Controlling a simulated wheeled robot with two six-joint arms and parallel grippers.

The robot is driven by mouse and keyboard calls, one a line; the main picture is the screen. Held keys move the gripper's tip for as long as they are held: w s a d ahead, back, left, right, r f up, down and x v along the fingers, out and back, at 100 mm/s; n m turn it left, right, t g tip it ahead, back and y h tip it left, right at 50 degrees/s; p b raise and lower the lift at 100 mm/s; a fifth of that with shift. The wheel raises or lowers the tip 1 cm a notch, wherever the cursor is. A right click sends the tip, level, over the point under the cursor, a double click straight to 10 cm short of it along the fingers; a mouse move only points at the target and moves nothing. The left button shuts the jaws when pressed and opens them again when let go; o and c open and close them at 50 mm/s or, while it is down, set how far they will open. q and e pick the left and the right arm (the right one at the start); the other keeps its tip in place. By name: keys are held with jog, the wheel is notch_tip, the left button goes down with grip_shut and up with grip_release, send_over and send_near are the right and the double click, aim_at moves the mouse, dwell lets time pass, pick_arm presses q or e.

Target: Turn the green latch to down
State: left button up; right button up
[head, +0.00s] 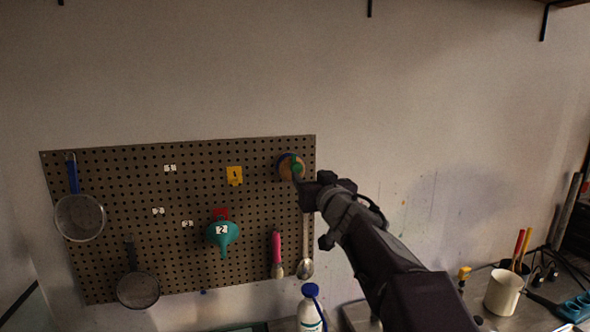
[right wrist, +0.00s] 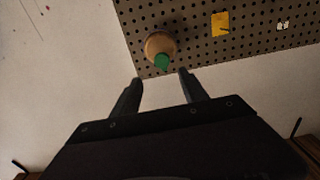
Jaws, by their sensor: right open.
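The green latch (head: 297,168) sits on a round wooden disc (head: 285,167) near the top right corner of the pegboard. It also shows in the right wrist view as a green piece (right wrist: 162,62) at the disc's edge. I cannot tell for certain which way it points. My right gripper (head: 307,187) is just below and right of the latch in the head view. In the right wrist view its two fingers (right wrist: 161,78) are apart and empty, with the latch just beyond the gap between the tips. My left gripper is not in view.
The pegboard (head: 110,215) also holds a yellow tag (head: 235,176), a teal funnel (head: 223,234), two strainers, a pink-handled brush (head: 277,252) and a spoon (head: 306,266). A white bottle (head: 311,312) and a white mug (head: 503,292) stand below.

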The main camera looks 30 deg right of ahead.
aim_at(297, 167)
jog(key=x, duration=0.5)
jog(key=a+x, duration=0.1)
jog(key=x, duration=0.2)
jog(key=shift+w+f, duration=0.15)
jog(key=shift+w, duration=0.15)
jog(key=shift+d, duration=0.15)
jog(key=shift+s+d, duration=0.25)
jog(key=shift+d, duration=0.05)
jog(key=shift+w+a, duration=0.1)
jog(key=shift+a, duration=0.1)
grip_shut()
